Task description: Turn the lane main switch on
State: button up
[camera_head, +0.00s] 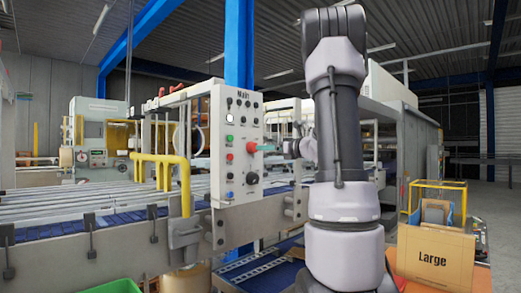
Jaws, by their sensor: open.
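A light grey control panel (239,120) labelled "Main" stands at the end of the conveyor, left of my arm. It carries several small knobs and coloured buttons. A red knob (251,147) sits on its right part, and a larger dark rotary knob (252,178) sits below that. I cannot tell which one is the lane main switch, nor read its position. My gripper (278,147) is open, just right of the red knob at about its height.
A roller conveyor (85,205) with a yellow rail (183,176) runs left of the panel. A blue column (238,45) rises behind it. A cardboard box marked "Large" (432,255) stands at lower right. Open floor (500,200) shows at far right.

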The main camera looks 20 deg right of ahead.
jog(key=shift+v, duration=2.2)
jog(key=s+a+f+n+g+y, duration=0.15)
jog(key=s+a+n+g, duration=0.25)
jog(key=s+a+n, duration=0.5)
jog(key=s+a+f+n+g+y, duration=0.1)
jog(key=s+a+f+n+g, duration=0.3)
jog(key=a, duration=0.8)
jog(key=s+f+n+g+h, duration=0.1)
jog(key=s+f+n+h, duration=0.1)
jog(key=s+n, duration=0.4)
jog(key=s+a+f+n+h, duration=0.1)
jog(key=s+f+n+h, duration=0.1)
jog(key=s+n+h, duration=0.2)
jog(key=s+n, duration=0.3)
jog(key=n, duration=0.2)
jog(key=shift+s+g+h, duration=0.35)
jog(key=shift+g, duration=0.05)
jog(key=shift+f, duration=0.1)
